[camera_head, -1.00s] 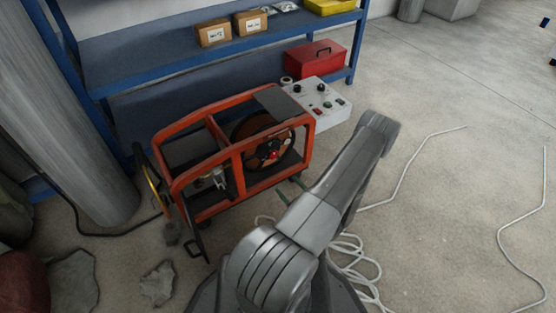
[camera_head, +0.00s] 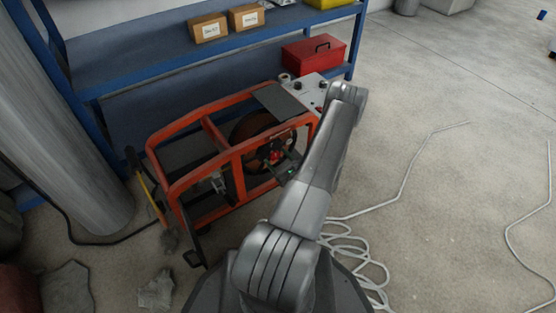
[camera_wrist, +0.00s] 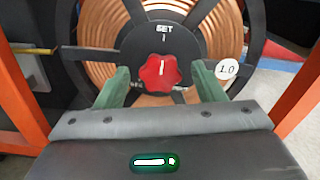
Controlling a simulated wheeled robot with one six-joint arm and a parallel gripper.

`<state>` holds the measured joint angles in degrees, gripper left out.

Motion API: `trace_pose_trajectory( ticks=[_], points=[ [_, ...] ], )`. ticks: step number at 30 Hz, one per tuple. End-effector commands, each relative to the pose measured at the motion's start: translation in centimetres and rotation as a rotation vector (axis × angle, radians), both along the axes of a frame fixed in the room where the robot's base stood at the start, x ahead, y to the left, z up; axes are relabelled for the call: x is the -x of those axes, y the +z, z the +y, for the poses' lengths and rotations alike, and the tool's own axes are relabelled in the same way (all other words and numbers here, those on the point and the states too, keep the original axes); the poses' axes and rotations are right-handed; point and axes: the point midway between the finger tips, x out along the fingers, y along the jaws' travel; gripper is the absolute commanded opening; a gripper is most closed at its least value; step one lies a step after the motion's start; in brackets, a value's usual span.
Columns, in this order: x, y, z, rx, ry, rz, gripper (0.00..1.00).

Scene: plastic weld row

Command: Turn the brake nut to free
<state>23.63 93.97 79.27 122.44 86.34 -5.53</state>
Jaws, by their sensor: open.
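The brake nut (camera_wrist: 160,73) is a red lobed knob with a white line, at the hub of a black-spoked reel (camera_wrist: 199,36) wound with copper-coloured wire. The line stands upright, below a mark and the word "SET". My gripper (camera_wrist: 160,84) is open, its two green fingers apart on either side of the nut and lower in the wrist view. I cannot tell how far short of the nut the tips are. In the head view, the reel (camera_head: 247,130) sits inside an orange frame (camera_head: 236,165), and my gripper shows in front of it, partly behind my arm.
A round tag marked "1.0" (camera_wrist: 227,69) is right of the nut. Orange frame posts flank my gripper. A grey control box (camera_head: 310,92) and a red toolbox (camera_head: 313,53) are behind. White cable (camera_head: 360,262) lies coiled on the floor at right.

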Motion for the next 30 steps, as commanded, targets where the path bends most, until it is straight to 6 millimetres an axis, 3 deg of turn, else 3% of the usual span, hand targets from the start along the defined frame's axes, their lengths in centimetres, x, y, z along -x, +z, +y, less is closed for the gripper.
trace_pose_trajectory(
  ticks=[3, 9, 20, 30],
  points=[
    [0.00, 0.01, -0.01, 0.000, 0.000, 0.000, 0.59],
    [0.03, 0.01, -0.01, 0.000, 0.000, 0.000, 0.19],
    [0.06, -0.13, 0.02, 0.038, 0.001, -0.025, 0.19],
    [0.06, -0.33, 0.08, 0.233, 0.001, -0.155, 0.19]
  ],
)
